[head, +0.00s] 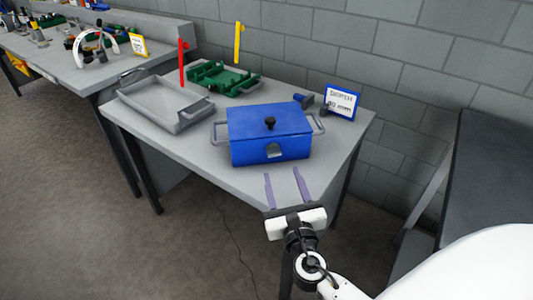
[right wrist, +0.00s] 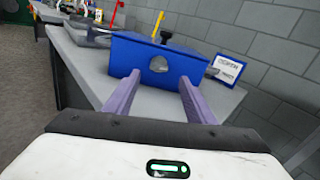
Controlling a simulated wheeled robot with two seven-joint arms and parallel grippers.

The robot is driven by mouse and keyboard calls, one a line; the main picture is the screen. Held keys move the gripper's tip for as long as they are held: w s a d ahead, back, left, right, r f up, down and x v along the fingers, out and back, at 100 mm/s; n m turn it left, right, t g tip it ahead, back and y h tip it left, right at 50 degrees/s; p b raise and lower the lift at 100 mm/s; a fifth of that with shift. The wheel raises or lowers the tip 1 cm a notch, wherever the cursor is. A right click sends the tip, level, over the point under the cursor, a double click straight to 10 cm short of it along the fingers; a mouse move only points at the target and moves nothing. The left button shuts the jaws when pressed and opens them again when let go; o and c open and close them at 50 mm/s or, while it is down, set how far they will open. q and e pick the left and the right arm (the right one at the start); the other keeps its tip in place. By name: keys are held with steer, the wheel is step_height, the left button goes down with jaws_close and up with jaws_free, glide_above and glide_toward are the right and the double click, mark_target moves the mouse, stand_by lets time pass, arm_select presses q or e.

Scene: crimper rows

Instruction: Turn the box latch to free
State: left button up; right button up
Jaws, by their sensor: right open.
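A blue box (head: 268,135) with a flat blue lid, a black knob (head: 270,123) on top and grey side handles stands on the grey table. A grey rounded latch piece (head: 273,150) is on its front face; it also shows in the right wrist view (right wrist: 159,65). I cannot tell which way the latch is turned. My right gripper (head: 283,175) is open and empty in front of the box. Its two purple fingers point at the front face, and in the right wrist view the latch lies between them. My left gripper is not in view.
A grey tray (head: 150,110) and a green fixture (head: 222,80) stand left of and behind the box. A blue-framed sign (head: 341,101) and a small blue item (head: 303,100) are at the back right. The table strip before the box is bare.

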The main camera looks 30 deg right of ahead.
mark_target(275, 154)
steer(key=x, duration=0.9)
steer(key=shift+w, duration=0.1)
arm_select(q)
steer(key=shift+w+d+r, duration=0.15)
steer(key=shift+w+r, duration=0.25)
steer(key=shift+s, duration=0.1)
arm_select(e)
steer(key=shift+c, duration=0.4)
steer(key=c, duration=1)
steer(key=shift+o, duration=0.2)
steer(key=shift+m, duration=0.7)
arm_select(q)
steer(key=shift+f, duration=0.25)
arm_select(e)
steer(key=o, duration=1)
steer(key=shift+o, duration=0.2)
steer(key=shift+a, duration=0.1)
